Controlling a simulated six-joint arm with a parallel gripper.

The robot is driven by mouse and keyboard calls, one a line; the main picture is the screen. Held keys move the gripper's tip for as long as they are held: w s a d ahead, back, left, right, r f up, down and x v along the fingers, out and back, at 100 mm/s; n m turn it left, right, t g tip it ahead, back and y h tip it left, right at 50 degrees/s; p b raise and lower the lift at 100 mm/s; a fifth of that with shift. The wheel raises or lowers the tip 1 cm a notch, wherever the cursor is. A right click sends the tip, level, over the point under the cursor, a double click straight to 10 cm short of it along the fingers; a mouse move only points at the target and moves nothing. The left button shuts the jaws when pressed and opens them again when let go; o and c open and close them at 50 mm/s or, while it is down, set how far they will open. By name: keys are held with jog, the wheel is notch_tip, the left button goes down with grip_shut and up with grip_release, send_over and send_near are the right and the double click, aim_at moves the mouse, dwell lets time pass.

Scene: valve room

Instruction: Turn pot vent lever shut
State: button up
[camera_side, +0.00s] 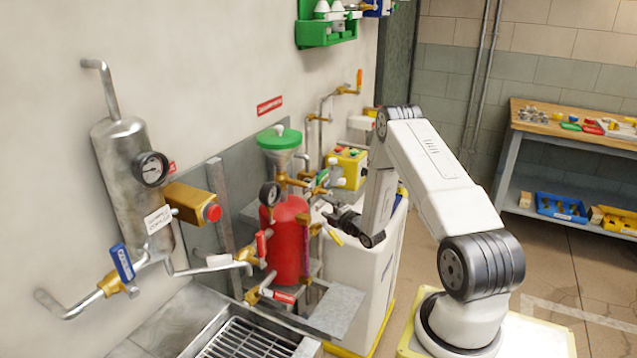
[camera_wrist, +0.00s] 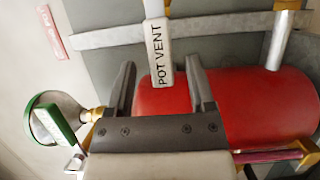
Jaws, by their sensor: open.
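The pot vent lever, a white tag-like handle marked POT VENT (camera_wrist: 159,48), hangs down from the top edge of the wrist view. Its lower end lies between the two fingers of my gripper (camera_wrist: 161,72), with a gap on each side. The jaws are open. The red pot (camera_wrist: 265,105) lies behind the lever and fingers in that view. In the side view the red pot (camera_side: 287,240) stands upright, and my gripper (camera_side: 340,217) is at its right. I cannot make out the lever surely in the side view.
A funnel with a green lid (camera_side: 279,138) tops the pot. A red-handled valve (camera_side: 261,245) and gauge (camera_side: 269,194) sit close at its left. A yellow box (camera_side: 346,167) is behind my gripper. A drain grate (camera_side: 246,340) lies in front.

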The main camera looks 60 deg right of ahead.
aim_at(323, 205)
jog(key=shift+x, duration=2.4)
grip_shut()
